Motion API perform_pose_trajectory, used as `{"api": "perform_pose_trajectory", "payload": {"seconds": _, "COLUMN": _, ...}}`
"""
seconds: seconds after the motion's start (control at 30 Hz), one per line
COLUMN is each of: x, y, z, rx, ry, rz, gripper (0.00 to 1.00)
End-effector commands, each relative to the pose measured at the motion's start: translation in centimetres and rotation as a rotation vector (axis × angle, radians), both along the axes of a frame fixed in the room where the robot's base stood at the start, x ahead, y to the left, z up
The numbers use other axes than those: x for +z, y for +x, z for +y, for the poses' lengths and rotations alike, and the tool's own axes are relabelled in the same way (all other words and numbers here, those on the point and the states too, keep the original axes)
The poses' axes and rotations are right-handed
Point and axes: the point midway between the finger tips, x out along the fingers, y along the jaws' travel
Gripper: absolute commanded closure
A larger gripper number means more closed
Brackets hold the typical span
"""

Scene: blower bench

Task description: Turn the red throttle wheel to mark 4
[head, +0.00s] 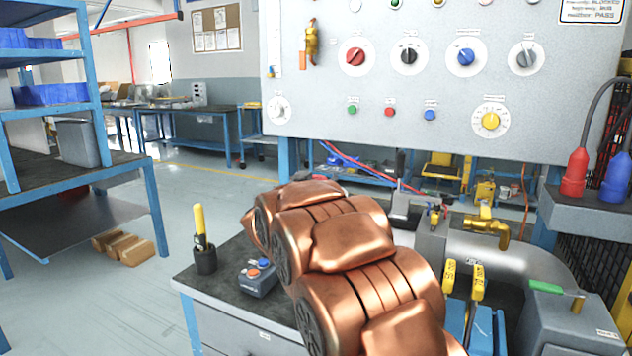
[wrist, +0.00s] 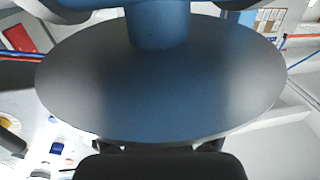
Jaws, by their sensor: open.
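A red knob (head: 355,57) on a round white dial is at the upper left of the grey panel in the head view. It is the only red dial control I see there. Its marks are too small to read, so I cannot tell its setting. My gripper is hidden behind my copper arm in the head view. In the wrist view a dark part of my gripper (wrist: 160,165) shows at the bottom edge, and it is open. A large dark blue-grey disc fills the middle of that view; I cannot tell what it is. I see nothing held.
The panel (head: 310,125) also has black, blue (head: 466,57), grey and yellow (head: 490,121) knobs and several small buttons. Below are a bench (head: 215,285) with a control box (head: 259,279), a grey pipe (head: 510,258) and yellow-handled levers. A blue shelf (head: 150,190) stands left.

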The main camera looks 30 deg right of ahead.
Motion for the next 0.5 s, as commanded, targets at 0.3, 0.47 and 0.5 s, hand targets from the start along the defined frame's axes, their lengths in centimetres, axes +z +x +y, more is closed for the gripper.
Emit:
{"api": "perform_pose_trajectory", "payload": {"seconds": 0.3, "x": -0.01, "y": -0.01, "z": 0.04, "rx": 0.001, "ry": 0.0, "rz": 0.0, "gripper": 0.42}}
{"api": "perform_pose_trajectory", "payload": {"seconds": 0.47, "x": -0.02, "y": -0.01, "z": 0.04, "rx": 0.0, "ry": 0.001, "rz": 0.001, "gripper": 0.58}}
{"api": "perform_pose_trajectory", "payload": {"seconds": 0.5, "x": -0.01, "y": -0.02, "z": 0.04, "rx": 0.0, "ry": 0.0, "rz": 0.0, "gripper": 0.62}}
